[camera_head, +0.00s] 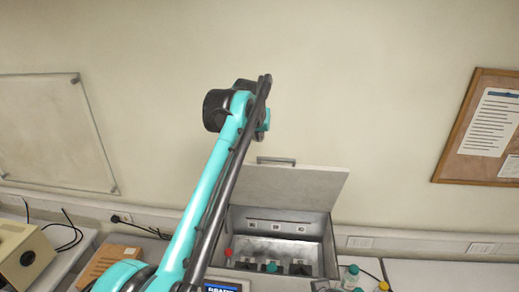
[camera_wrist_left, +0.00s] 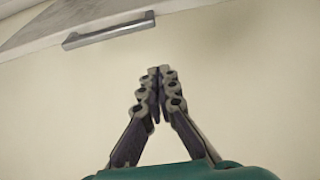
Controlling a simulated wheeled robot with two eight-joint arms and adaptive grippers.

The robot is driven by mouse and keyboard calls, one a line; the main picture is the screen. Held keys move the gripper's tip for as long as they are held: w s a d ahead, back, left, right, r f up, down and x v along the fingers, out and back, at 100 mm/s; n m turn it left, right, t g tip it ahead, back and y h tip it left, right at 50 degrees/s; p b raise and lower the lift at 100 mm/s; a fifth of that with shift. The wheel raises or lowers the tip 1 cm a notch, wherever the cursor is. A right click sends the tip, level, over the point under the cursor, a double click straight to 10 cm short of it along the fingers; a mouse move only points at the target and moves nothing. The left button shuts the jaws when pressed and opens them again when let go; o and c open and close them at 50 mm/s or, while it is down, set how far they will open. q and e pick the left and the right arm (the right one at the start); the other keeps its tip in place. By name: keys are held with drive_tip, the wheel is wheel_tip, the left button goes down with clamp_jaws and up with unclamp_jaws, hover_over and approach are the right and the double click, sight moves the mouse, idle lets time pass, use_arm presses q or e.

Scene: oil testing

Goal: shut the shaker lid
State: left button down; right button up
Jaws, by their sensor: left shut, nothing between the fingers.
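The shaker (camera_head: 325,258) stands on the bench at the lower middle, partly hidden behind my left arm. Its pale lid (camera_head: 300,186) is raised, leaving the chamber open. A grey handle (camera_head: 276,160) is on the lid's upper edge. Several bottles with red and teal caps sit inside. In the left wrist view, the lid (camera_wrist_left: 60,17) and handle (camera_wrist_left: 108,30) are at the upper left. My left gripper (camera_wrist_left: 158,72) is shut and empty, apart from the handle, below and right of it in that view. In the head view its fingers are not clear. My right gripper is not in view.
Bottles with teal and yellow caps (camera_head: 351,273) stand right of the shaker. A beige device (camera_head: 22,252) and a brown box (camera_head: 104,262) are at the lower left. A cork board (camera_head: 464,135) hangs on the wall. The bench at the far right looks clear.

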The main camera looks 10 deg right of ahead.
sight(258, 157)
use_arm(q)
drive_tip(key=f, duration=0.2)
drive_tip(key=w+f+p, duration=0.1)
drive_tip(key=f, duration=0.2)
drive_tip(key=shift+w+d+f+p, duration=0.15)
drive_tip(key=shift+w+f+p, duration=0.15)
drive_tip(key=shift+f, duration=0.1)
drive_tip(key=shift+s+f, duration=0.15)
drive_tip(key=shift+s, duration=0.4)
drive_tip(key=shift+w+f, duration=0.15)
